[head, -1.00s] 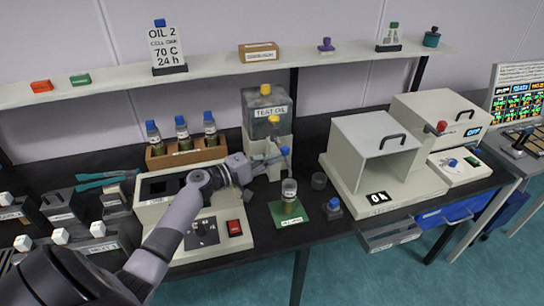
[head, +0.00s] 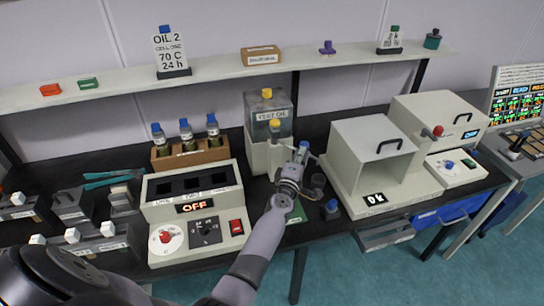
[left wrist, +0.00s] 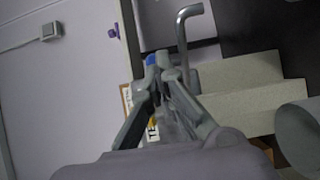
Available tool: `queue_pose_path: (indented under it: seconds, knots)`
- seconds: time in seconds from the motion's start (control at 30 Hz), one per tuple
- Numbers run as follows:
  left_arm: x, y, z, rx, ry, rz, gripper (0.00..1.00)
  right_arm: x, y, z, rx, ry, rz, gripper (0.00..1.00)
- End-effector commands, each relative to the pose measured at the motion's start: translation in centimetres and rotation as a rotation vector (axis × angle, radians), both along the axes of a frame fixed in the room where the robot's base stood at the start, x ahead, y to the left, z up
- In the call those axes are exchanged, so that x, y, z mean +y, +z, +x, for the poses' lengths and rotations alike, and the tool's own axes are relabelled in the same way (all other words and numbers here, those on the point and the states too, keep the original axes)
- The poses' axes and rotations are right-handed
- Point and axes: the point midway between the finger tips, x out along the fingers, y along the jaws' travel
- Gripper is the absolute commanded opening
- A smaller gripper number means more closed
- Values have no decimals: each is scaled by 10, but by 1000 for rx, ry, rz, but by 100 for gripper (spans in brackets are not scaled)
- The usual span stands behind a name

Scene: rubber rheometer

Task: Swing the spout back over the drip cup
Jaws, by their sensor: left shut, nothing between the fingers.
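The oil dispenser (head: 256,152), a clear tank labelled TEST OIL on a beige stand, is at the middle back. A small blue part (head: 304,144), likely of its spout, shows just beyond my left gripper (head: 302,157). The blue part also shows in the left wrist view (left wrist: 152,60), close beside my shut fingertips. I cannot tell whether they touch it. My left gripper is empty. It hides most of the spout. The dark drip cup (head: 318,181) stands on the bench just right of my gripper. My right gripper is out of view.
A green mat (head: 297,212) is mostly hidden by my left arm. A blue-topped bottle (head: 331,209) stands right of it, near the beige chamber (head: 372,155). The heater block (head: 195,212) reads OFF at left. A bent grey rod (left wrist: 184,40) rises beyond my fingertips.

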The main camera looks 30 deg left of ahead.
Motion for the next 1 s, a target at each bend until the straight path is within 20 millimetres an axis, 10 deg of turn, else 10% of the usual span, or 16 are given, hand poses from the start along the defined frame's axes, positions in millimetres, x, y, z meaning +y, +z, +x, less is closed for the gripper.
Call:
queue_pose_path:
  seconds: [1.0]
  knots:
    - [-9,1,52,-3,116,1,0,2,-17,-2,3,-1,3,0]
